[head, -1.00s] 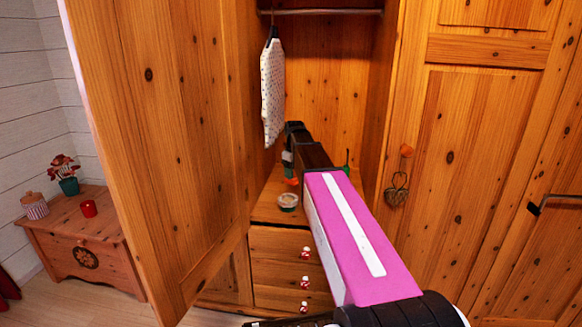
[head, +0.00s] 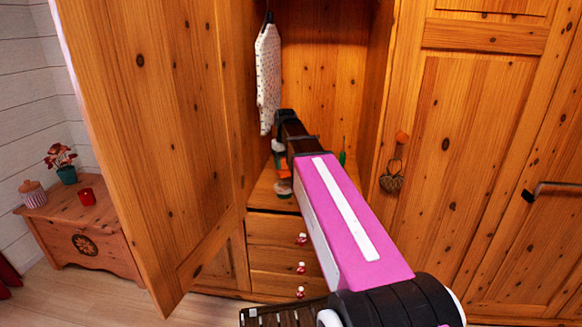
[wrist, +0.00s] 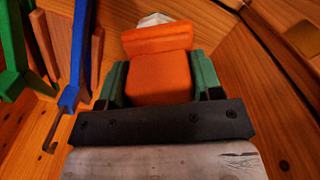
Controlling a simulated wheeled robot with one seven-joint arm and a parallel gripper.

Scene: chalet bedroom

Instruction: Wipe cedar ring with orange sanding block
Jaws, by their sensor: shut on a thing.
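My gripper (wrist: 160,74) is shut on the orange sanding block (wrist: 160,80), which sits between its two green fingers in the wrist view. In the head view the block (head: 279,160) is a small orange patch at the end of my arm, inside the open wardrobe and low over its shelf (head: 266,200). A small round jar or dish (head: 284,189) stands just below it on the shelf. A pale thing (wrist: 154,19) shows just beyond the block in the wrist view. I cannot clearly pick out the cedar ring; my arm and the block hide part of the shelf.
Blue (wrist: 77,60) and green (wrist: 14,50) upright things stand left of my gripper in the wrist view. A dotted white cloth thing (head: 268,80) hangs at the wardrobe's left. The open door (head: 150,130) stands left of my arm. Drawers (head: 275,231) lie below the shelf.

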